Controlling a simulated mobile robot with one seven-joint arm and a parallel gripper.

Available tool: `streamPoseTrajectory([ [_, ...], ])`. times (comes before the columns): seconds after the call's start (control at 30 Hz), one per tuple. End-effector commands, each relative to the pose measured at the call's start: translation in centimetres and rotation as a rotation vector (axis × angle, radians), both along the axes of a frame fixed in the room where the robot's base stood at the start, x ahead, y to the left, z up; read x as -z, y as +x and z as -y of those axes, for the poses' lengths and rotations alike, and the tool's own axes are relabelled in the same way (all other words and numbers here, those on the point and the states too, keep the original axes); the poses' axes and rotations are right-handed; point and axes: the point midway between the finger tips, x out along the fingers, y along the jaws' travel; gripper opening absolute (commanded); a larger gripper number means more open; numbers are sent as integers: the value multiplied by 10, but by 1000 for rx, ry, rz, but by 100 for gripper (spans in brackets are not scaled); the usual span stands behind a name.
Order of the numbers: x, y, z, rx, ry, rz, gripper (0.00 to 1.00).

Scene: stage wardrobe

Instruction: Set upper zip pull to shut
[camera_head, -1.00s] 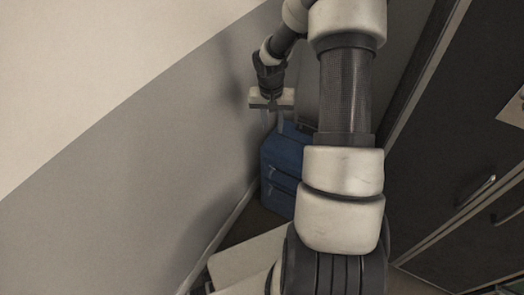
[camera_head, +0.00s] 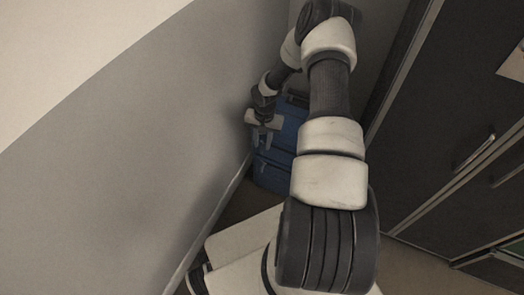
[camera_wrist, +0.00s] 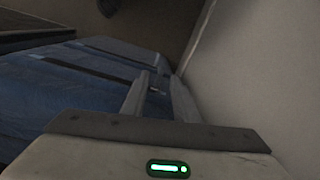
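The blue case (camera_head: 270,172) stands upright in the narrow corner beside the grey wall. Dark horizontal seams cross its front. My gripper (camera_head: 262,138) is in front of the case's upper part, pointing down, close to the wall. Its two fingers show a gap between them. In the wrist view the blue case (camera_wrist: 60,95) fills the left side, and my gripper (camera_wrist: 152,92) reaches along its right edge. A small pale and dark piece shows between the fingers. I cannot tell whether it is the upper zip pull, or whether the fingers touch it.
The grey wall (camera_head: 130,150) runs close along the left of my gripper. Dark cabinets (camera_head: 430,130) with metal handles (camera_head: 474,152) stand on the right. Some bare floor (camera_head: 238,203) shows in front of the case. My arm covers part of the case.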

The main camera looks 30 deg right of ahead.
Motion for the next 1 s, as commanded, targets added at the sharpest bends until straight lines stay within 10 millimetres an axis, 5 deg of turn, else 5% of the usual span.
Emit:
streamPoseTrajectory([
  [0.3, 43, 1, -2, 0, 1, 1, 27],
  [0.67, 46, 2, -1, 0, 0, 1, 27],
  [0.83, 46, 2, -2, 0, 0, 1, 0],
  [1.0, 46, 2, -2, -1, 0, 1, 0],
])
